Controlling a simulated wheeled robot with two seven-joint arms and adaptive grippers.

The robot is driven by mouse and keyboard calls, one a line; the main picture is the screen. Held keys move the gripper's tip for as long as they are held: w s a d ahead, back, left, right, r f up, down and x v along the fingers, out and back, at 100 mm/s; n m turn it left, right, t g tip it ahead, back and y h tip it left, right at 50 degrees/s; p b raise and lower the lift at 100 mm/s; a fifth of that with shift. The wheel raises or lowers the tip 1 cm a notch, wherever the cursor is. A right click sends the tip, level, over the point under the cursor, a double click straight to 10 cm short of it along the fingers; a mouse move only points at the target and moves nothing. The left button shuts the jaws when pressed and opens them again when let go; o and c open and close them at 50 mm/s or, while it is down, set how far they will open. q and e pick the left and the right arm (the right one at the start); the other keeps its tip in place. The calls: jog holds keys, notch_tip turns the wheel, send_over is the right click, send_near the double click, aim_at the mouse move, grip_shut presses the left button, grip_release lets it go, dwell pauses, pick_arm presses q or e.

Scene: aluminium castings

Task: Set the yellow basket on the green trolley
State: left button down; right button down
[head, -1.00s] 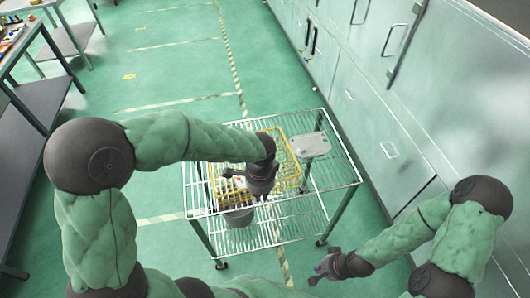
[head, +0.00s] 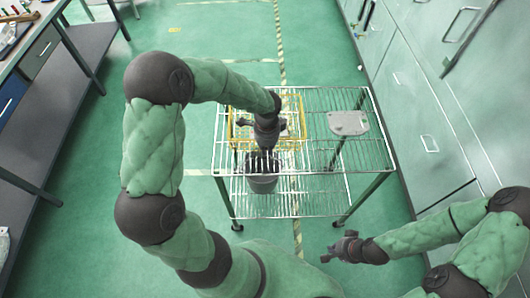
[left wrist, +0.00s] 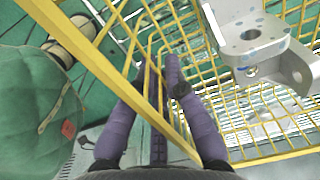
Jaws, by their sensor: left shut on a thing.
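The yellow basket (head: 302,121) is a wire-mesh basket over the left part of the trolley's upper wire shelf. The trolley (head: 315,165) has two silvery wire shelves on dark green-grey legs with casters. From above I cannot tell whether the basket's bottom touches the shelf. My left gripper (head: 266,149) is at the basket's near side. In the left wrist view its purple fingers (left wrist: 160,78) are closed on the basket's yellow rim (left wrist: 95,52). A grey casting (left wrist: 265,45) appears inside the basket. My right gripper (head: 336,250) is empty and looks open, in front of the trolley.
A flat grey plate (head: 348,123) is at the trolley's right. A dark bucket (head: 262,178) stands on the lower shelf. Pale cabinets (head: 425,110) line the right side, and a workbench (head: 52,50) is at the left. The floor behind the trolley is clear.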

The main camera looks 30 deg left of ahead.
pick_arm(q)
jog(key=shift+w+a+f, duration=0.25)
jog(key=shift+a+f, duration=0.2)
jog(key=shift+f, duration=0.1)
jog(key=shift+w+a+f+b, duration=0.15)
jog(key=shift+f+b, duration=0.45)
jog(key=shift+f, duration=1.05)
jog(key=shift+f, duration=0.15)
jog(key=c, duration=1.3)
grip_release()
jog(key=shift+r, duration=0.45)
jog(key=r+p, duration=0.1)
jog(key=r, duration=0.2)
jog(key=r+p, duration=0.1)
jog(key=r, duration=0.3)
jog(key=r+p, duration=0.1)
jog(key=r, duration=0.3)
jog(key=shift+s+r, duration=0.2)
jog(key=shift+s, duration=0.05)
